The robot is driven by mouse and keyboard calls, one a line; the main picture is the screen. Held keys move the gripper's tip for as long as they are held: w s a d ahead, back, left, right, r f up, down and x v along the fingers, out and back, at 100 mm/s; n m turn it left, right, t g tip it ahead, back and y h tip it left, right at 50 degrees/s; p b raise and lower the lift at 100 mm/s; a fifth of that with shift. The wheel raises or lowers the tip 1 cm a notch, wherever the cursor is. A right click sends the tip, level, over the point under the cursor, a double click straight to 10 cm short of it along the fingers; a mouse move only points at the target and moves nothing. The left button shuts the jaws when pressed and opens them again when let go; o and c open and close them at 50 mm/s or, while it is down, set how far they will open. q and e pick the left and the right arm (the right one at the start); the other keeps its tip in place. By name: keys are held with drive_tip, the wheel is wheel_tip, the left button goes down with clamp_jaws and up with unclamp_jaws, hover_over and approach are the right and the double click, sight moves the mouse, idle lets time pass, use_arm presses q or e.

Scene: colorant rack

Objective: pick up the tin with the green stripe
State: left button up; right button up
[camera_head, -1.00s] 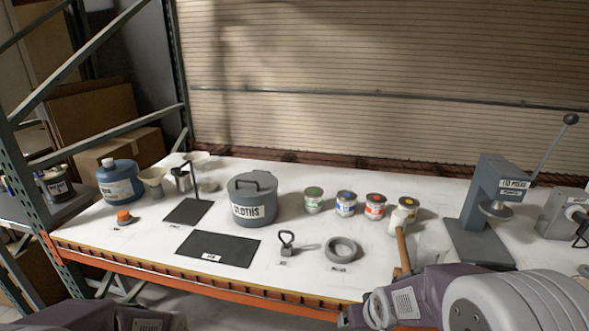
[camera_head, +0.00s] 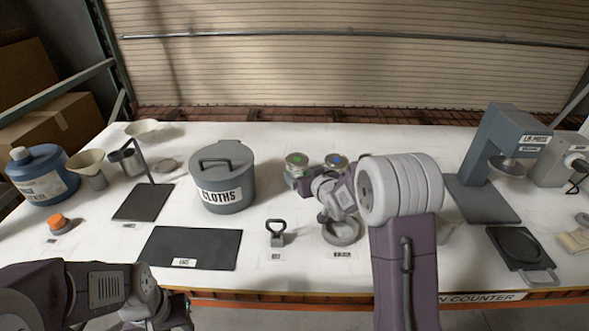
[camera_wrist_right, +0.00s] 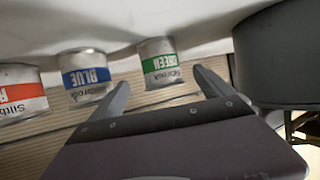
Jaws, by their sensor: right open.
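The tin with the green stripe (camera_head: 296,161) stands on the white counter, right of the grey cloths pot. In the right wrist view, which looks upside down, the green-striped tin (camera_wrist_right: 160,64) reads GREEN and shows between the two finger directions. My right gripper (camera_wrist_right: 161,78) is open and empty, with its fingers spread toward the tin. In the head view, my right gripper (camera_head: 302,184) is just in front of the tin and partly covers its lower part. Whether the fingers flank the tin is unclear. My left gripper (camera_head: 178,312) is low at the front left, its fingers unclear.
The blue tin (camera_head: 336,160) stands close beside the green one; the red tin (camera_wrist_right: 20,92) is beyond it. The cloths pot (camera_head: 222,178) is close on the other side.

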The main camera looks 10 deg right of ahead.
sight(301, 171)
drive_tip(key=shift+w, duration=0.35)
drive_tip(key=x, duration=0.3)
drive_tip(key=shift+a+f, duration=0.15)
drive_tip(key=shift+f, duration=0.1)
drive_tip(key=x, duration=0.3)
drive_tip(key=shift+w+r+p, duration=0.1)
drive_tip(key=shift+w+p, duration=0.05)
drive_tip(key=shift+p, duration=0.25)
drive_tip(key=shift+w+f, duration=0.25)
drive_tip(key=shift+w, duration=0.1)
drive_tip(key=shift+s+r, duration=0.1)
drive_tip(key=c, duration=1)
use_arm(q)
drive_tip(key=shift+r, duration=0.4)
use_arm(e)
drive_tip(key=c, duration=0.7)
drive_tip(key=shift+c, duration=0.2)
drive_tip(key=shift+r+p, duration=0.4)
drive_tip(key=shift+r, duration=2.75)
use_arm(q)
drive_tip(key=shift+r+p, duration=0.5)
drive_tip(key=shift+r, duration=0.4)
use_arm(e)
drive_tip(key=shift+r, duration=1.9)
